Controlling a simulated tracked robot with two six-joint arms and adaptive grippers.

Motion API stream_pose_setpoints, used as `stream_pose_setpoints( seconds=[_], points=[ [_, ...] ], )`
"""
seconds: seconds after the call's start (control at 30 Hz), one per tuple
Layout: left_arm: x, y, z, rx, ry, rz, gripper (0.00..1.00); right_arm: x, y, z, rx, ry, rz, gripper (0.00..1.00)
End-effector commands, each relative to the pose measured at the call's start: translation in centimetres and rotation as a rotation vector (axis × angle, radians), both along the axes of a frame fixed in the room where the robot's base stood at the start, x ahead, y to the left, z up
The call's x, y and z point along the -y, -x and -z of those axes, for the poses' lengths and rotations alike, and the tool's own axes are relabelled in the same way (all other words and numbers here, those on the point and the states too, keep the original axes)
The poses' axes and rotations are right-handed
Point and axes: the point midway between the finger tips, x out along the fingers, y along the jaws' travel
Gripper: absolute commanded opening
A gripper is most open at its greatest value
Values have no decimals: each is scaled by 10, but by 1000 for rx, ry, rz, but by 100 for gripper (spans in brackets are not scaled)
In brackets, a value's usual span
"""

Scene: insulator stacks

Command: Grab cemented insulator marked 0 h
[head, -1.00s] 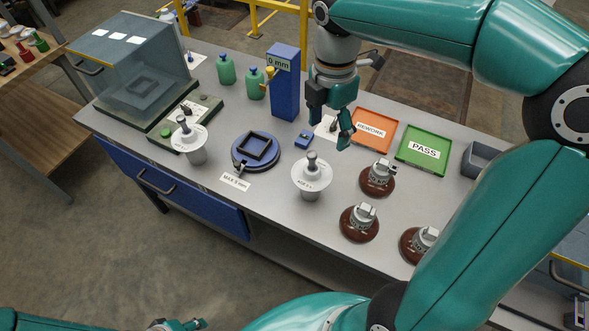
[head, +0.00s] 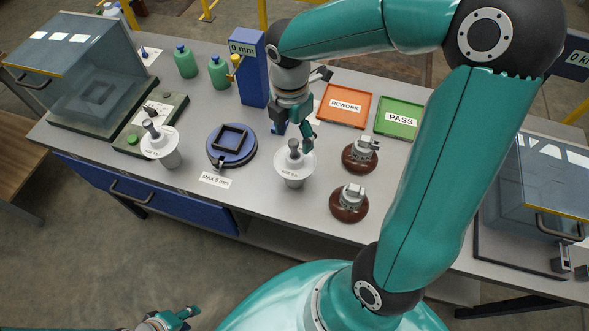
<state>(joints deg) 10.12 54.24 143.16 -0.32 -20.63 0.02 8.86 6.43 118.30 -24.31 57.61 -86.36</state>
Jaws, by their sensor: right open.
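A white insulator with a grey metal pin on top (head: 294,176) stands upright near the middle of the bench. A second white one (head: 162,152) stands further left. Both carry small dark markings too small to read for sure. My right gripper (head: 292,138) is open, just above and behind the middle white insulator, with its fingers around the height of the pin; whether they touch it I cannot tell. Two brown insulators with grey metal caps (head: 360,156) (head: 348,206) stand right of it. My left gripper (head: 180,317) is low at the bottom left, away from the bench; its opening is unclear.
A blue round fixture (head: 231,160) lies left of the middle insulator. A blue post marked 0 mm (head: 250,85), an orange REWORK tray (head: 357,112) and a green PASS tray (head: 388,128) stand behind. Glass-lidded boxes (head: 70,55) (head: 548,190) flank the bench.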

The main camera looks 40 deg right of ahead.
Motion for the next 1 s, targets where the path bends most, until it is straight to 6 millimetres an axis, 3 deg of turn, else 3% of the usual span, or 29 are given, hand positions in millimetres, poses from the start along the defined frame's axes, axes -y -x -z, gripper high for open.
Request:
stream_pose_setpoints(
  seconds=[0.17, 0.5, 0.77, 0.87, 1.0],
  points=[
    [0, 0, -2, 0, 0, 0, 40, 0, 1, 9, -2, 0, -1, 72],
    [0, 0, -8, 0, 0, 0, 40, -2, 4, 52, -2, 0, -2, 72],
    [0, 0, -8, 0, 0, 0, 40, -2, 4, 56, 1, 0, -2, 72],
    [0, 0, -8, 0, 0, 0, 40, -2, 4, 56, 1, 0, -2, 60],
    [0, 0, -8, 0, 0, 0, 40, -2, 4, 56, 1, 0, -2, 37]
  ],
)
